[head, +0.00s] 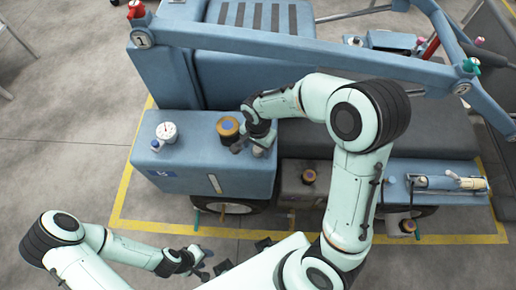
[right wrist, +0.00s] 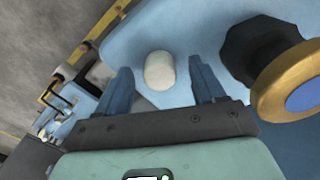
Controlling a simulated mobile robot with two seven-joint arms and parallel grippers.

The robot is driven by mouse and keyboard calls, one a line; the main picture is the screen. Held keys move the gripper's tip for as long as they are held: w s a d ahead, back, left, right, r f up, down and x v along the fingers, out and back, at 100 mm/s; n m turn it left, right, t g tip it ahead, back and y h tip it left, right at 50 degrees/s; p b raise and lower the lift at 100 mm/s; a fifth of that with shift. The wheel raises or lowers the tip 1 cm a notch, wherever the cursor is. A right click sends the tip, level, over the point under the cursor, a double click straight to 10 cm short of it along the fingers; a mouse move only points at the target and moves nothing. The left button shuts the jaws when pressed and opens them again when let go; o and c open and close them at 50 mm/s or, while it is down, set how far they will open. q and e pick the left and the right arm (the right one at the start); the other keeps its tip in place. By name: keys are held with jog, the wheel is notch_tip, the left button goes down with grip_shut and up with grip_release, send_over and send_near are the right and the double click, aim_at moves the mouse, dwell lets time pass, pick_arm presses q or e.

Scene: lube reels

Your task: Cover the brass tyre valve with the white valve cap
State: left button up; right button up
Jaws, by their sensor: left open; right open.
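The white valve cap (right wrist: 159,71) stands on a blue surface in the right wrist view, between the spread fingers of my right gripper (right wrist: 160,66). The fingers are open, with a gap on each side of the cap. In the head view my right gripper (head: 250,146) is low over the top of the blue box, and its wrist partly hides that spot. My left gripper (head: 203,267) is open and empty near the bottom of the head view, in front of the vehicle. I cannot pick out the brass tyre valve for certain in either view.
A dark knob with a brass rim and blue face (head: 228,127) stands close beside my right gripper; it also shows in the right wrist view (right wrist: 290,88). A white gauge (head: 167,131) stands left on the blue box (head: 190,160). A wheel (head: 228,208) is below.

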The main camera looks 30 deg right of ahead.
jog(key=shift+f, duration=0.5)
jog(key=shift+c, duration=0.4)
jog(key=c, duration=1.1)
jog(key=shift+o, duration=0.2)
jog(key=shift+r, duration=0.15)
